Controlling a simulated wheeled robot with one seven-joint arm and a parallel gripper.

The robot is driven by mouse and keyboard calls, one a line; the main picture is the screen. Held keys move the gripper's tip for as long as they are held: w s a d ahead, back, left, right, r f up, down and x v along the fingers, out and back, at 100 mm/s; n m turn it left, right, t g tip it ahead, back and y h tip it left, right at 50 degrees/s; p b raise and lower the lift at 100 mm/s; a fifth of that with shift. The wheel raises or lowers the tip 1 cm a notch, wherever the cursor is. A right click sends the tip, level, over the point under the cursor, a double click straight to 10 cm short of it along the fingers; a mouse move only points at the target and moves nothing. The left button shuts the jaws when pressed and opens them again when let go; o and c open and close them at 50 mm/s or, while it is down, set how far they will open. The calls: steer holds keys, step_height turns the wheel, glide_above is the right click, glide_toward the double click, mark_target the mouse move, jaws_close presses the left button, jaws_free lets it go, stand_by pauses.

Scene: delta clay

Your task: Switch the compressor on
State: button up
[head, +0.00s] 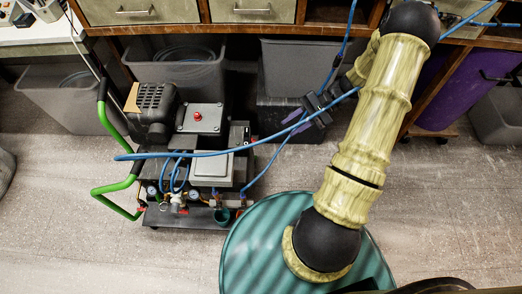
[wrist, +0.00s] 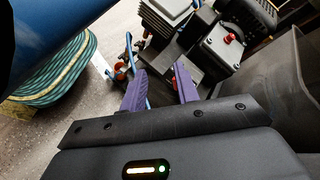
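The compressor (head: 168,180) stands on the floor at the left of the head view, a dark machine with green tubular handles, gauges and blue hoses. A red button (head: 197,116) sits on a grey box (head: 208,124) on its top. In the wrist view the red button (wrist: 229,38) shows at the upper right, on the grey box's face. My gripper (head: 293,120) is to the right of the compressor, apart from the button. Its purple fingers are spread with nothing gripped between them, as the wrist view of my gripper (wrist: 159,72) shows.
A blue hose (head: 247,146) runs across the compressor to my arm. Grey bins (head: 187,75) stand behind it under the wooden bench (head: 231,29). A green ribbed round object (head: 262,240) is at the front, below my arm. The floor (head: 60,215) at left is clear.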

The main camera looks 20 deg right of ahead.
steer(key=w+d+f+m+t+y+b, duration=0.1)
steer(key=d+f+m+t+y+b, duration=0.1)
steer(key=f+b, duration=0.4)
steer(key=w+d+f+m+t+y+b, duration=0.1)
steer(key=d+f+m+t+y+b, duration=0.1)
steer(key=f, duration=0.9)
steer(key=d+t+y+b, duration=0.1)
steer(key=d+t+b, duration=0.1)
steer(key=d+b, duration=0.1)
steer(key=shift+d+t+b, duration=0.4)
steer(key=shift+d, duration=0.2)
steer(key=shift+a+f, duration=0.1)
steer(key=b, duration=0.7)
glide_toward(253, 141)
steer(key=w+a+f, duration=0.3)
steer(key=w+a, duration=0.1)
steer(key=a, duration=0.1)
steer(key=shift+a+r, duration=0.25)
steer(key=shift+a, duration=0.4)
jaws_close()
